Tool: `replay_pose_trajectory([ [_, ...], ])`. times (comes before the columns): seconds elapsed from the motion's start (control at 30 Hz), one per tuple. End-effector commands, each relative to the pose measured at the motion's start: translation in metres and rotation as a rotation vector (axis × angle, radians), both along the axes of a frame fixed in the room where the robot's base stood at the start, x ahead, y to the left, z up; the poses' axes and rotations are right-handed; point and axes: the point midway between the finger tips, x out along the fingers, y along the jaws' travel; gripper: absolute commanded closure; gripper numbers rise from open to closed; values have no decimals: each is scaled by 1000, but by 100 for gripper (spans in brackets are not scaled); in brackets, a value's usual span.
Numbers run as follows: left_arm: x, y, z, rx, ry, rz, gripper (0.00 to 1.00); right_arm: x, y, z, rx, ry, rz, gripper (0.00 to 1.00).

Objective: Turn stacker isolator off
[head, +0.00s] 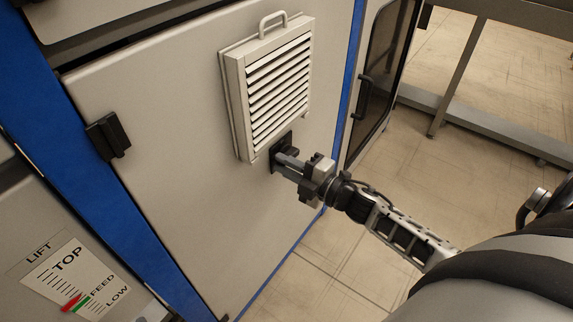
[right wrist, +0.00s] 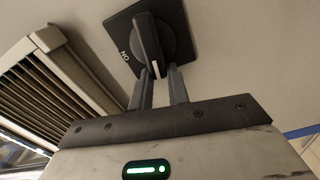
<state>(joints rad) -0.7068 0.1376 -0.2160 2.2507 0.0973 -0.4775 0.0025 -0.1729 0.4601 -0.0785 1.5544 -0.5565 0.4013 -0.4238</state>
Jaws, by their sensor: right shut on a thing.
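The isolator switch is a black square plate with a round base and a bar-shaped knob (right wrist: 148,38). A white mark shows at the knob's end nearest my gripper, and a white ON label, seen upside down, is on the plate (right wrist: 118,22) to its left. In the head view the switch plate (head: 288,138) sits on the cabinet door just below the vent, partly hidden by my gripper. My right gripper (head: 284,163) reaches it from the lower right. Its fingers (right wrist: 158,72) are shut on the knob. My left gripper is not in view.
A louvred vent (head: 272,90) with a handle on top juts out beside the switch. The beige cabinet door (head: 175,150) has a black latch (head: 108,136). A lift gauge (head: 75,280) is at lower left. Open floor (head: 350,265) lies to the right.

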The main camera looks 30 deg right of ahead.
Motion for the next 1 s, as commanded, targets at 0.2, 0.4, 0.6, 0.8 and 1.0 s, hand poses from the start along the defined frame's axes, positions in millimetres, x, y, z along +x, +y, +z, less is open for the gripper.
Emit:
replay_pose_trajectory([
  [0.2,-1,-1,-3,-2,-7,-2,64,1,-8,-7,-108,-32,-20,100],
  [0.4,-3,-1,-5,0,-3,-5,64,1,-8,-8,-157,-53,-20,100],
  [0.6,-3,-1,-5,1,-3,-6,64,1,-9,-7,-172,-60,-21,100],
  [0.8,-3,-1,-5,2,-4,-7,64,2,-9,-7,-173,-60,-21,100],
  [1.0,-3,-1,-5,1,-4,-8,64,2,-8,-6,-171,-62,-20,61],
])
